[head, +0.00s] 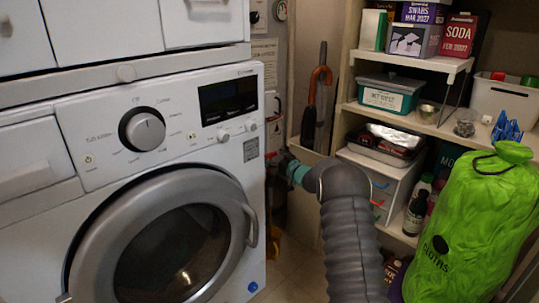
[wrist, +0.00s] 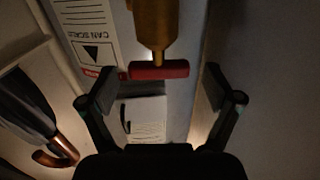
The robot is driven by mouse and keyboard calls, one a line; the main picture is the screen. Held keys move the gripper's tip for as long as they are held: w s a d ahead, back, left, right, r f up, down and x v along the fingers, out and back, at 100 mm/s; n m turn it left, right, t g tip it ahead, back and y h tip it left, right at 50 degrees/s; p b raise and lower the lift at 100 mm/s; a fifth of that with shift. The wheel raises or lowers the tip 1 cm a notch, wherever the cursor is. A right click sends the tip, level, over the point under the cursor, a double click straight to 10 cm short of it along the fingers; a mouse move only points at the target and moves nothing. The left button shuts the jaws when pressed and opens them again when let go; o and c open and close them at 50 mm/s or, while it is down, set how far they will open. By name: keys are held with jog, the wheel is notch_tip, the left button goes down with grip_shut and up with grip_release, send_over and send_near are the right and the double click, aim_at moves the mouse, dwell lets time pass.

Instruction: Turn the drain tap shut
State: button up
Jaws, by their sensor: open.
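The drain tap shows in the wrist view as a brass body (wrist: 156,25) with a red T-shaped handle (wrist: 158,70). The handle's bar lies crosswise in the picture. My gripper (wrist: 160,88) is open, with one dark finger on each side of the handle. A gap shows between the bar and each finger, wider on the right. Nothing is held. In the head view my gripper (head: 275,162) reaches into the narrow gap right of the washing machine (head: 170,200). It is small and dark there, and the tap cannot be made out clearly.
An upside-down warning label (wrist: 90,35) is beside the tap in the wrist view. An umbrella with a curved wooden handle (head: 318,80) hangs close by. Right of my arm stand shelves (head: 425,63) and a green cloths bag (head: 470,225). The washer's door handle (head: 250,226) sticks out.

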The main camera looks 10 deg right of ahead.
jog(key=shift+x, duration=1.2)
jog(key=c, duration=1.2)
jog(key=shift+o, duration=0.2)
jog(key=shift+f+h+b, duration=0.1)
jog(key=shift+h+b, duration=0.2)
jog(key=shift+b, duration=0.2)
jog(key=m+h+b, duration=0.1)
jog(key=b, duration=0.1)
jog(key=shift+f+t+b, duration=0.15)
jog(key=shift+t+b, duration=0.2)
jog(key=shift+t, duration=0.05)
jog(key=m+h+b, duration=0.1)
jog(key=h+b, duration=0.1)
jog(key=shift+d+r+m+t+h, duration=0.1)
jog(key=shift+r+m+t+h, duration=0.2)
jog(key=shift+m+t, duration=0.1)
